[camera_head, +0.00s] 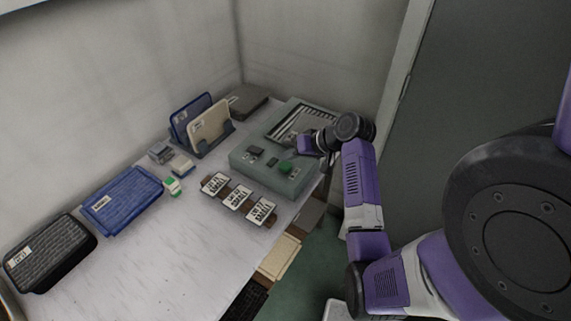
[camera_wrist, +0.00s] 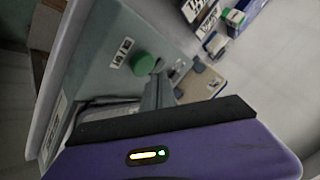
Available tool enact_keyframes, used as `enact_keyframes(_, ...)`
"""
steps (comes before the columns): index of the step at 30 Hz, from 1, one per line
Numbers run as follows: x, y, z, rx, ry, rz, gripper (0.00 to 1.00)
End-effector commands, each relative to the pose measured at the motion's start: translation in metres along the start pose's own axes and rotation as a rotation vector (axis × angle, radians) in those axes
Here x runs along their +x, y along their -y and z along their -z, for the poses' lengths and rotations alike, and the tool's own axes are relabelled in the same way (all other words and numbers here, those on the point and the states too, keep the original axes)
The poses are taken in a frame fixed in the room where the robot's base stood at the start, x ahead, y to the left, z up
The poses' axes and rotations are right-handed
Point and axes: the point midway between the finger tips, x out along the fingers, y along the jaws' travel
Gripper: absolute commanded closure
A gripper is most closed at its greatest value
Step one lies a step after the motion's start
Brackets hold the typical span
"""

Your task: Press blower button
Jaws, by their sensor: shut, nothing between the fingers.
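A grey-green machine box (camera_head: 253,178) stands at the far right end of the table. A round green button (camera_head: 286,167) sits on its top panel near the right front corner, with dark switches (camera_head: 256,151) to its left. The green button also shows in the wrist view (camera_wrist: 143,64), beside a small label too small to read. My gripper (camera_head: 303,147) is over the machine, just behind and right of the button. In the wrist view its grey fingers (camera_wrist: 159,91) are shut and empty, apart from the button. The fingertips are hard to make out in the head view.
Label cards (camera_head: 238,196) lie in front of the machine. A blue tray (camera_head: 122,200) and a black tray (camera_head: 50,252) lie at left. Upright panels (camera_head: 209,127) stand in a rack behind. A wall closes the back.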

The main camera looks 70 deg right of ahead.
Motion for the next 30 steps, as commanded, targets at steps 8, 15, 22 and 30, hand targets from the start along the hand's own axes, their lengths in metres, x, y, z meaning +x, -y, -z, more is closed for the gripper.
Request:
enact_keyframes(8, 0.0, 0.0, 0.0, 0.0, 0.0, 0.0, 1.0)
enact_keyframes(15, 0.0035, -0.0024, -0.0029, 0.0, 0.001, 0.0, 1.0)
enact_keyframes(22, 0.0065, -0.0045, -0.0047, 0.0, 0.0, 0.0, 1.0)
enact_keyframes(30, 0.0065, -0.0046, -0.0048, 0.0, 0.0, 0.0, 1.0)
